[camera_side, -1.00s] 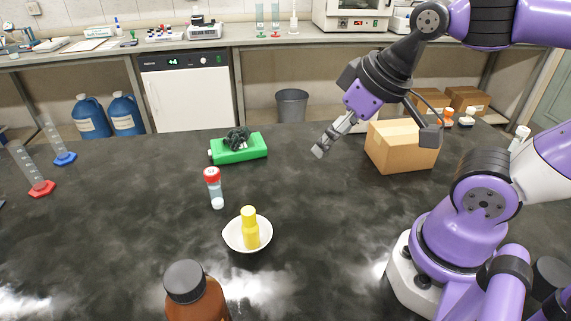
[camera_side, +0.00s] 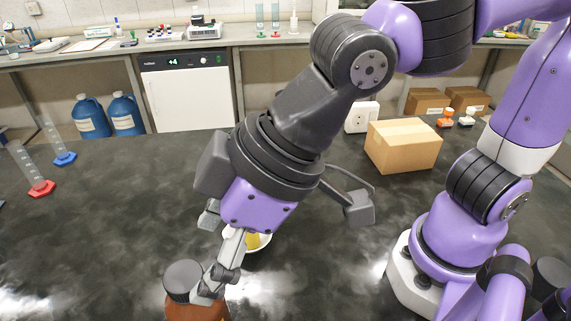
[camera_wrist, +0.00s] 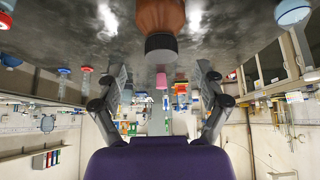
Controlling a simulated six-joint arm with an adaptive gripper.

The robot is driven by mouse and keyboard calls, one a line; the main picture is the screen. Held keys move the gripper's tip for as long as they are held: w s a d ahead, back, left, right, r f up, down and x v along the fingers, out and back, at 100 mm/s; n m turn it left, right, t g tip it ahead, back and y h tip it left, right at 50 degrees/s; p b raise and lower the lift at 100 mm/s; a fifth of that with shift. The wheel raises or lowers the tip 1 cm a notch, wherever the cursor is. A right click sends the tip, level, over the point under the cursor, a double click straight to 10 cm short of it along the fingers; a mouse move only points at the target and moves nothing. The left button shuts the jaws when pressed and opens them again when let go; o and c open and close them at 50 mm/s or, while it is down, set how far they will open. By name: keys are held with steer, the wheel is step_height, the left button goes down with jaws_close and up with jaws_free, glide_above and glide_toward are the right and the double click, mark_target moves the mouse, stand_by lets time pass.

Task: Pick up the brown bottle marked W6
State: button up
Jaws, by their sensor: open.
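The brown bottle (camera_side: 196,311) with a black cap (camera_side: 180,281) stands upright at the front edge of the side view, its lower part cut off. No W6 marking is readable. My gripper (camera_side: 210,252) is open and empty, pointing down toward the bottle; one finger overlaps the right side of the bottle top in the side view. In the upside-down wrist view, the brown bottle (camera_wrist: 160,14) hangs from the top with its cap down, roughly centred between the two spread fingers of my gripper (camera_wrist: 161,72). A gap shows on either side of it.
A yellow bottle (camera_side: 254,242) in a white bowl (camera_side: 262,248) is close behind my gripper, mostly hidden. A cardboard box (camera_side: 402,147) stands at the back right. Measuring cylinders with a red base (camera_side: 41,188) and a blue base (camera_side: 65,158) are at left.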

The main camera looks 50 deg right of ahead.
mark_target(188, 275)
steer(key=x, duration=0.6)
steer(key=shift+w+a+r, duration=0.1)
steer(key=shift+a+r, duration=0.05)
steer(key=shift+r, duration=0.05)
jaws_close()
